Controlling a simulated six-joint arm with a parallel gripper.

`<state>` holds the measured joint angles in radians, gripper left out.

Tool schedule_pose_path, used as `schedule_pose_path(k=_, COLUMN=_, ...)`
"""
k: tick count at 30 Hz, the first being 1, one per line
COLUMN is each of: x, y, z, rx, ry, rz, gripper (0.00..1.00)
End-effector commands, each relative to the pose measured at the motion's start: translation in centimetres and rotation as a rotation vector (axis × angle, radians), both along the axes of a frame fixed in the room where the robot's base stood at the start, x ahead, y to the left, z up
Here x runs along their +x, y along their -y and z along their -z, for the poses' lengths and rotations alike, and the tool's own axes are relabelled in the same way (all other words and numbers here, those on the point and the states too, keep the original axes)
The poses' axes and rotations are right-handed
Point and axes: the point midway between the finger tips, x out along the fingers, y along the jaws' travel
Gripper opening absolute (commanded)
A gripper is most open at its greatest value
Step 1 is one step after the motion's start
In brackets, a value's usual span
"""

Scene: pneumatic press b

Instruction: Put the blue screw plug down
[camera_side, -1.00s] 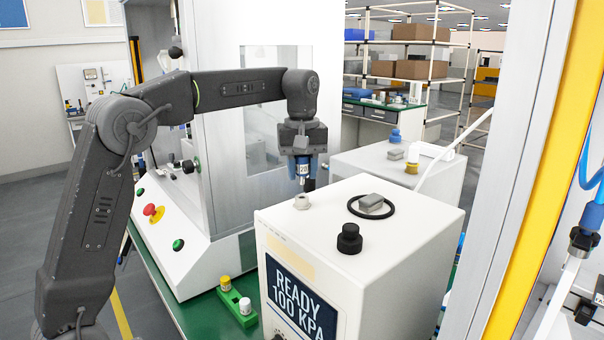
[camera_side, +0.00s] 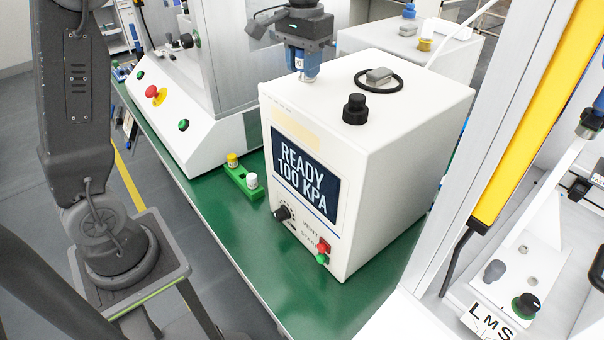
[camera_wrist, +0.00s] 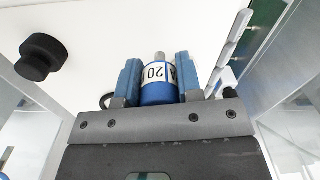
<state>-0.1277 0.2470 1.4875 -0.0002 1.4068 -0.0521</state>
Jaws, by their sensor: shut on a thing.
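The blue screw plug (camera_wrist: 158,92) has a white label reading "20" and a grey metal tip. It is between the blue fingers of my gripper (camera_wrist: 158,82) in the wrist view, shut on its sides. In the side view my gripper (camera_side: 303,68) holds the plug (camera_side: 299,62) upright over the left back part of the white press box's top (camera_side: 420,100). A grey fitting (camera_side: 308,77) shows right under the plug. I cannot tell whether the two touch.
On the box top are a black knob (camera_side: 355,108) and a black ring (camera_side: 397,85) around a grey block (camera_side: 379,74). A green holder (camera_side: 240,183) with a yellow-capped and a white-capped piece stands left of the box. The green bench (camera_side: 270,265) is clear in front.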

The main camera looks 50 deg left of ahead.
Motion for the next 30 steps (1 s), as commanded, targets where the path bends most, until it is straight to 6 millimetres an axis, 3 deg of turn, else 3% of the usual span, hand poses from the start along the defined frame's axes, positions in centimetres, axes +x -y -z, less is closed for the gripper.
schedule_pose_path(k=9, x=-0.8, y=0.6, z=0.2, rx=0.0, ry=0.002, rz=0.18, gripper=0.17)
schedule_pose_path(k=19, x=-0.8, y=0.6, z=-4.5, rx=0.001, ry=0.004, rz=0.181, gripper=0.17)
schedule_pose_path(k=26, x=0.6, y=-4.3, z=-4.5, rx=0.0, ry=0.0, rz=0.086, gripper=0.17)
schedule_pose_path(k=30, x=1.4, y=-8.3, z=-4.5, rx=0.0, ry=-0.001, rz=0.013, gripper=0.17)
